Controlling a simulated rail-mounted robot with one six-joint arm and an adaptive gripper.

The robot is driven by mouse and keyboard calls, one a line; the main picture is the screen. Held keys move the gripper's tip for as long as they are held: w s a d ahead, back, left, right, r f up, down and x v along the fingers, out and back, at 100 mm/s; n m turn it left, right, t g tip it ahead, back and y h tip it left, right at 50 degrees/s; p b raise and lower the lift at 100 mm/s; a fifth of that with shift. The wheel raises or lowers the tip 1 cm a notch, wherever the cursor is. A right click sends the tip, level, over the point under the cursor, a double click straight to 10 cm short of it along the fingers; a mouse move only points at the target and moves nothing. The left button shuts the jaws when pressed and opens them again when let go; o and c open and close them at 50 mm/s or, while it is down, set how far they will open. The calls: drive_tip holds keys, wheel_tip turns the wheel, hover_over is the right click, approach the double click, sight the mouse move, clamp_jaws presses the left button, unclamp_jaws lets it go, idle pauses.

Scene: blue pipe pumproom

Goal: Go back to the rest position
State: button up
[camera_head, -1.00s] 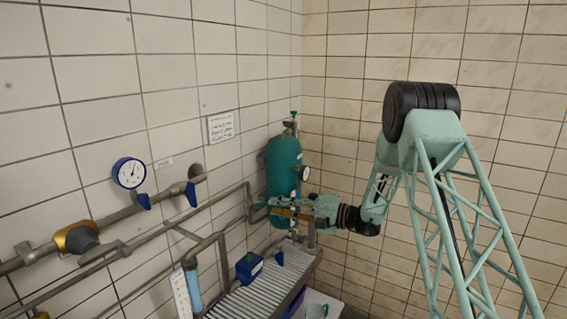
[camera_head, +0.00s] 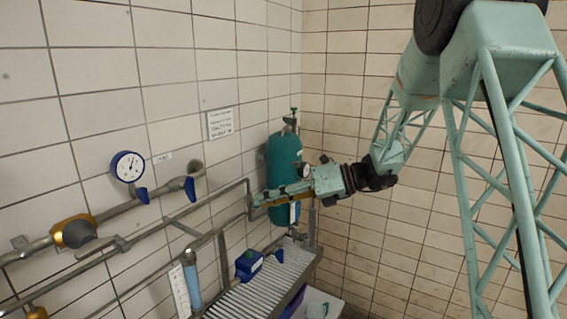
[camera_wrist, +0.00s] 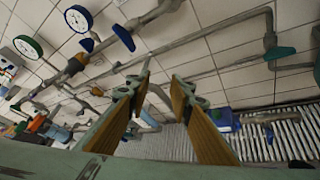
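My gripper (camera_head: 257,202) is at the end of the arm, in front of the green tank (camera_head: 283,160) in the head view. In the wrist view my gripper (camera_wrist: 160,82) shows two fingers with wooden-coloured inner pads, spread apart with nothing between them. The fingers point toward the tiled wall and its pipes. The gripper is apart from the slatted bench below it.
Grey pipes (camera_head: 150,232) run along the left wall with a round gauge (camera_head: 128,167) and blue-handled valves. The slatted bench (camera_head: 262,292) carries a blue box (camera_head: 249,264). A sign (camera_head: 220,123) hangs above. The right wall is bare tile.

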drive_tip(key=s+d+r+n+g+h+b, duration=0.15)
drive_tip(key=s+n, duration=0.25)
drive_tip(key=s, duration=0.5)
drive_tip(key=s+d+r+n+h+b, duration=0.1)
drive_tip(key=s+d+r+n+h, duration=0.15)
drive_tip(key=s+n, duration=0.45)
drive_tip(key=s+d+r+n+g+h+b, duration=0.1)
drive_tip(key=s+d+n+h, duration=0.15)
drive_tip(key=s, duration=0.85)
drive_tip(key=s+d+f+n+t+h+b, duration=0.1)
drive_tip(key=s+d+n+t+h, duration=0.1)
drive_tip(key=s+d+n, duration=0.5)
drive_tip(key=s+d+f+n+t+h+b, duration=0.2)
drive_tip(key=s+d+n+h, duration=0.3)
drive_tip(key=s+d, duration=0.7)
drive_tip(key=shift+s+d+f+n, duration=0.25)
drive_tip(key=shift+s+n, duration=0.9)
drive_tip(key=shift+s, duration=1.75)
drive_tip(key=shift+r+t, duration=0.15)
drive_tip(key=shift+t, duration=0.1)
wheel_tip(320, 180, up, 6)
drive_tip(key=p, duration=0.5)
drive_tip(key=shift+f, duration=0.25)
